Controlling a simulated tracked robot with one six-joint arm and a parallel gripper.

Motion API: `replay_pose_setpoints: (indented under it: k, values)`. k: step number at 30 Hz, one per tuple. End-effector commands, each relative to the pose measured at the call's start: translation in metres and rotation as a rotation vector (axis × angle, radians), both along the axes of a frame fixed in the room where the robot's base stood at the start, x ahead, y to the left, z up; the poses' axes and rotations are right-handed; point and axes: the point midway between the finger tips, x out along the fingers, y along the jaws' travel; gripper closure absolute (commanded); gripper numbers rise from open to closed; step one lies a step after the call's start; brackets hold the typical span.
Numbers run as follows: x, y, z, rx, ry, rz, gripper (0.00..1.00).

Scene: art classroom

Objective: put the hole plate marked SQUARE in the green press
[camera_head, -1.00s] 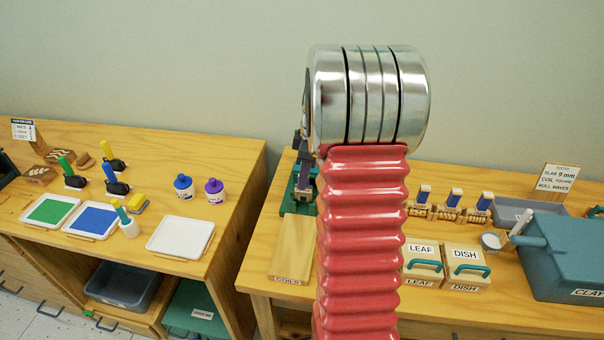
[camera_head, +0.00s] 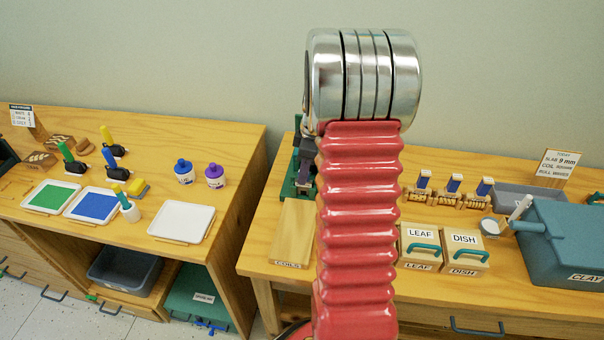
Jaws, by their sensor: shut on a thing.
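The green press (camera_head: 296,141) stands at the left end of the right-hand table, by the wall. My red arm hides most of it. A grey part of what looks like my gripper (camera_head: 305,172) shows in the narrow strip left of the arm, in front of the press. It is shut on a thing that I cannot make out. Its fingertips are hidden or too small to tell. I see no plate marked SQUARE. I cannot tell whether anything is inside the press.
A board marked COILS (camera_head: 293,232) lies before the press. LEAF (camera_head: 421,246) and DISH (camera_head: 464,250) boxes, wooden-based tools and a teal CLAY bin (camera_head: 572,245) are to the right. The left table (camera_head: 235,150) holds paint trays and bottles. A gap separates the tables.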

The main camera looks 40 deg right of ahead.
Motion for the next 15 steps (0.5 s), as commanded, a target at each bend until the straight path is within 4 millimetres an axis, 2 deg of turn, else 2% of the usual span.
replay_pose_setpoints:
  k: [5, 6, 15]
  values:
    - [0.0001, -0.0002, 0.0003, -0.001, -0.001, 0.000, 1.00]
    - [0.0001, -0.0002, 0.0004, -0.001, -0.001, 0.000, 0.87]
    - [0.0001, 0.0000, 0.0003, 0.000, 0.000, 0.000, 0.66]
